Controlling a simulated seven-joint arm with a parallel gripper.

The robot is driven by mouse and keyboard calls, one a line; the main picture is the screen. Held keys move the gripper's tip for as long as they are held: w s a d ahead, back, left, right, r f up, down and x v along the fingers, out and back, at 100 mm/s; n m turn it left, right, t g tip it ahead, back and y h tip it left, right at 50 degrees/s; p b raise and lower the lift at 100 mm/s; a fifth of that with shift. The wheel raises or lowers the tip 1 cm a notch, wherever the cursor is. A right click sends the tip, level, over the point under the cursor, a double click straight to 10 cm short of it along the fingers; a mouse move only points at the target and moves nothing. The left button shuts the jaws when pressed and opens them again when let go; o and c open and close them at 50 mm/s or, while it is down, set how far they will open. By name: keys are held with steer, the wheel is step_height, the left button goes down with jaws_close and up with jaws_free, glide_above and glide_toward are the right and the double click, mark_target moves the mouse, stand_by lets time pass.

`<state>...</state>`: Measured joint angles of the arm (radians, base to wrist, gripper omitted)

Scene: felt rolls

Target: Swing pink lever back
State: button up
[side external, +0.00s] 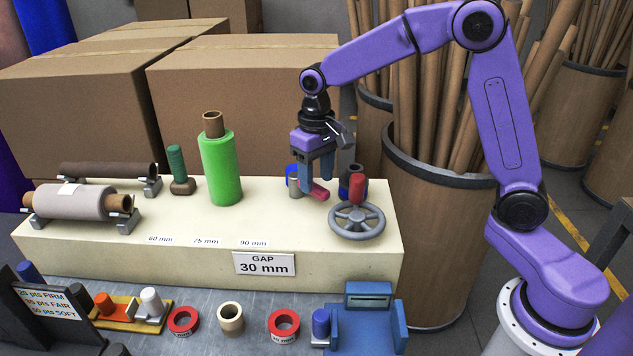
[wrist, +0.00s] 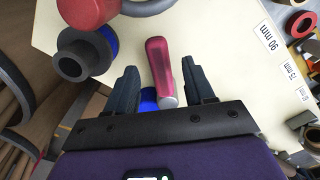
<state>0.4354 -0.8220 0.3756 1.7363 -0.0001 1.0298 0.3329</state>
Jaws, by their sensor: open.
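The pink lever (side external: 319,191) is on the cream bench top, left of the grey handwheel. Its rounded pink grip also shows in the wrist view (wrist: 160,62), with a grey shaft at its near end beside a blue part. My gripper (side external: 316,180) is open and points down over the lever. In the wrist view the grip lies between the two fingers of my gripper (wrist: 160,68), with a visible gap on each side. Its rounded end reaches beyond the fingertips. I cannot tell the height of the fingertips relative to the grip.
The handwheel (side external: 358,234) with a red knob (side external: 357,188) stands close to the right. A black-and-blue roll (wrist: 82,53) is beside the left finger. A green roll (side external: 219,170) stands upright to the left. The bench front around the size labels is clear.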

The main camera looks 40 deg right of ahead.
steer(key=shift+f, duration=1)
jaws_close()
steer(key=shift+a, duration=0.15)
steer(key=a+m, duration=0.1)
steer(key=m, duration=0.1)
steer(key=a+m, duration=0.1)
steer(key=m, duration=0.1)
steer(key=shift+w+a+m, duration=0.2)
steer(key=shift+m, duration=0.1)
steer(key=m, duration=0.1)
steer(key=a+m, duration=0.1)
steer(key=m, duration=0.1)
steer(key=shift+w+a, duration=0.25)
steer(key=shift+w, duration=0.15)
steer(key=shift+w+a+m, duration=0.4)
steer(key=shift+m, duration=0.7)
